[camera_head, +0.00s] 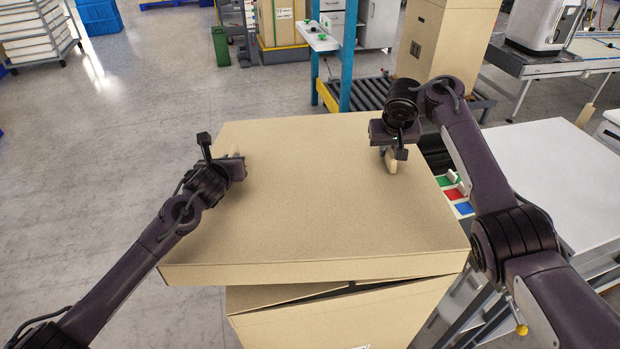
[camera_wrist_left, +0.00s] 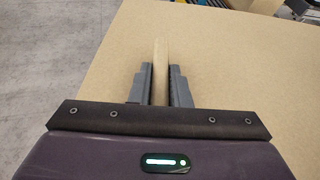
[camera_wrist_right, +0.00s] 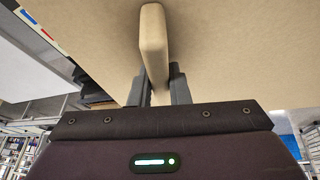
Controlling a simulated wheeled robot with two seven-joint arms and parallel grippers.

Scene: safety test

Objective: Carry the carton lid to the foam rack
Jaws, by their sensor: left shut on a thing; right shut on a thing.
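The carton lid (camera_head: 310,200) is a large flat tan cardboard cover, raised and slightly askew over an open-looking carton (camera_head: 350,312) below it. Small tan grips stand up from its top face. My left gripper (camera_head: 236,168) is shut on the left grip (camera_wrist_left: 161,62) near the lid's left edge. My right gripper (camera_head: 390,155) is shut on the right grip (camera_wrist_right: 153,40) near the lid's right side. A dark gap shows between the lid and the carton. I cannot make out the foam rack for certain.
A white table (camera_head: 560,175) stands close at the right. Colored bins (camera_head: 456,194) sit beside the lid's right edge. A roller conveyor (camera_head: 370,95) and blue post (camera_head: 349,60) stand behind. A white shelf rack (camera_head: 38,35) stands far left. The floor at left is clear.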

